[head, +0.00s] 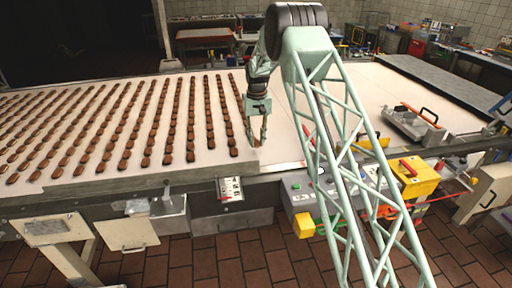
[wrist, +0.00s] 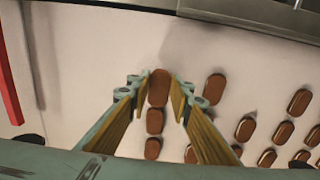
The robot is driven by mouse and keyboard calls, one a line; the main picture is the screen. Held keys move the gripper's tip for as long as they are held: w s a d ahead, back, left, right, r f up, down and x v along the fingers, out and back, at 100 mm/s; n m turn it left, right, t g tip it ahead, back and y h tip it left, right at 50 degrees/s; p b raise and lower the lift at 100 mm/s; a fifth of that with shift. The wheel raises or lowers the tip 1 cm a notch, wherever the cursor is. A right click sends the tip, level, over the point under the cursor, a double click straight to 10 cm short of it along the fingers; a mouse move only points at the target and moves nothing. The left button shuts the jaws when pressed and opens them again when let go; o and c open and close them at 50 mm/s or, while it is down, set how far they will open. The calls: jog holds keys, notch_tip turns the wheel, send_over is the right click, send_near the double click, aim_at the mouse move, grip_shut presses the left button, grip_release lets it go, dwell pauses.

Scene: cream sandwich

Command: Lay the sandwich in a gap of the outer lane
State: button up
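My gripper (head: 259,138) is over the near right part of the pale belt, just right of the outermost row in the head view. In the wrist view its two fingers (wrist: 160,80) close in on both long sides of a brown oblong sandwich (wrist: 158,92). That sandwich looks a little larger than those behind it. The outer lane (head: 229,124) is the rightmost row of sandwiches, with uneven spacing. In the wrist view more sandwiches (wrist: 154,121) show in line below the held one.
The belt (head: 283,132) is bare right of the rows. Many parallel rows of sandwiches (head: 150,125) fill its left side. A metal rail (wrist: 240,20) runs along the belt edge in the wrist view, and a red bar (wrist: 9,85) stands at left. A metal tray (head: 412,125) lies farther right.

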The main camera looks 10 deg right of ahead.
aim_at(256, 143)
jog(key=shift+w, duration=0.15)
jog(key=shift+w+a, duration=0.2)
jog(key=shift+f, duration=1.8)
jog(key=shift+f, duration=0.15)
jog(key=o, duration=0.7)
jog(key=shift+c, duration=0.2)
notch_tip(256, 143, up, 12)
jog(key=shift+f, duration=0.2)
jog(key=shift+r, duration=0.35)
